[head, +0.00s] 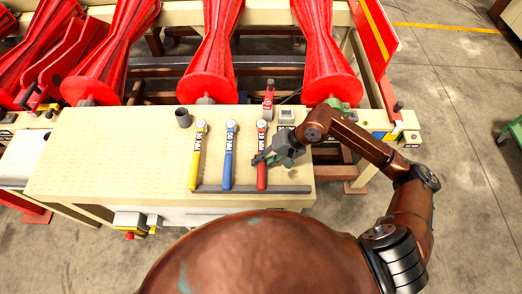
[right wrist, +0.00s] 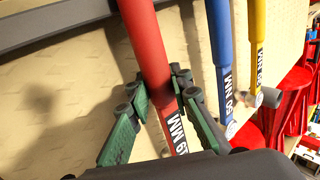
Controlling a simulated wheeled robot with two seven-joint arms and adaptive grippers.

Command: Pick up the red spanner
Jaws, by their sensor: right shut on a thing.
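The red spanner (head: 262,172) lies on the pale bench, to the right of the blue spanner (head: 228,160) and the yellow spanner (head: 196,160). My right gripper (head: 265,158) reaches in from the right and is shut on the middle of the red spanner. Whether the spanner touches the bench there is hard to tell. My left gripper is not in view.
The bench (head: 110,160) has a grey strip (head: 240,189) along its front. A dark cup (head: 183,118), a red bottle-like object (head: 268,97) and a small grey box (head: 287,116) stand behind the spanners. Large red rollers (head: 210,60) line the back. The bench's left side is clear.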

